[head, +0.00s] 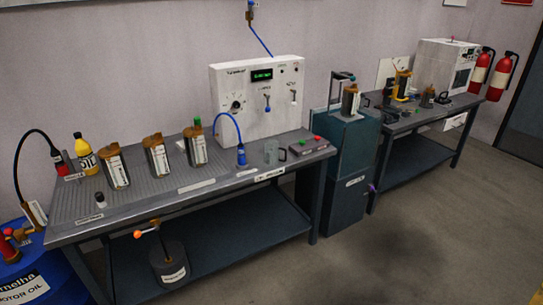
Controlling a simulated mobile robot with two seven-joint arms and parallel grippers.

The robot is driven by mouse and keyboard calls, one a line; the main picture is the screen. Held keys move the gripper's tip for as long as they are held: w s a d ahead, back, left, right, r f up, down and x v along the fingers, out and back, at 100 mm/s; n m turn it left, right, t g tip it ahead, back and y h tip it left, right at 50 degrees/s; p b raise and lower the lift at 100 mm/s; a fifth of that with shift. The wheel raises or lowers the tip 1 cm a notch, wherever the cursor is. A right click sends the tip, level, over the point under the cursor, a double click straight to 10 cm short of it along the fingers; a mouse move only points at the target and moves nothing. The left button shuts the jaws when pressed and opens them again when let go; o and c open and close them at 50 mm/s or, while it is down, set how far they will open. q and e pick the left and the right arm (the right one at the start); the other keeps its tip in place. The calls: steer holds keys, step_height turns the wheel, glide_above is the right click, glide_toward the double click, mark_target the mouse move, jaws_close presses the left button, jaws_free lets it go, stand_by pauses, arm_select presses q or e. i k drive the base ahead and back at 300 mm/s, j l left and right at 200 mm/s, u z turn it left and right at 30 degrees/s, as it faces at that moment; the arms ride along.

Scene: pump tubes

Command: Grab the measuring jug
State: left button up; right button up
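A small, clear grey jug with a handle on its right side (271,152) stands upright near the right end of the left workbench (150,213); it looks like the measuring jug. It is in front of the white control panel (285,108), between a blue nozzle (241,155) and a grey box with red and green buttons (307,146). Whether it holds any liquid cannot be made out. Neither of my grippers is in view.
Several brown-and-white pump units (157,157) and a yellow oil bottle (86,155) stand on the bench. A teal cabinet (345,165) separates it from a second bench (413,120). A blue drum (55,285) is at lower left. The floor (400,250) in front is clear.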

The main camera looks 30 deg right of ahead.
mark_target(275, 154)
steer(key=i+l+z, duration=0.2)
steer(key=i, duration=0.3)
steer(key=i+l+z, duration=0.15)
steer(key=i, duration=0.4)
